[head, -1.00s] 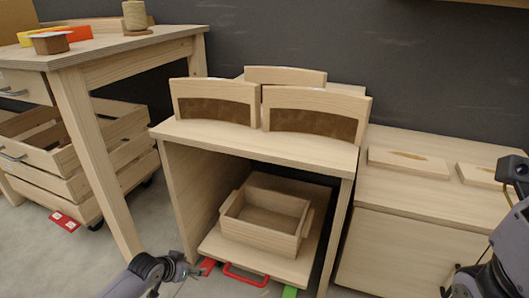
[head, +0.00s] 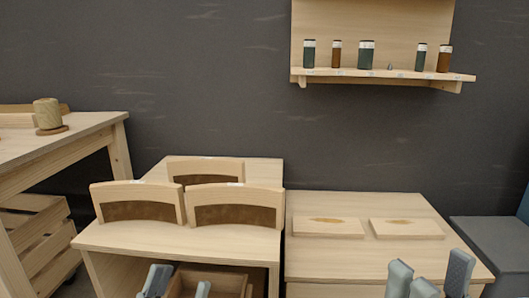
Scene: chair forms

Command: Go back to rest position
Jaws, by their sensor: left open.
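My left gripper (head: 180,285) shows at the bottom edge, in front of the open wooden cabinet (head: 180,240). Its grey fingers are apart with nothing seen between them. My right gripper (head: 430,278) shows at the bottom right, in front of the lower wooden cabinet (head: 335,265). Its fingertips are also apart and look empty. The lower parts of both grippers are cut off by the frame.
Three curved chair backs, one of them a brown-panelled piece (head: 235,205), stand on the open cabinet. Two flat wooden pieces (head: 328,227) lie on the lower cabinet. A wall shelf (head: 380,74) holds several bottles. A table (head: 60,145) stands left, a grey box (head: 495,245) right.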

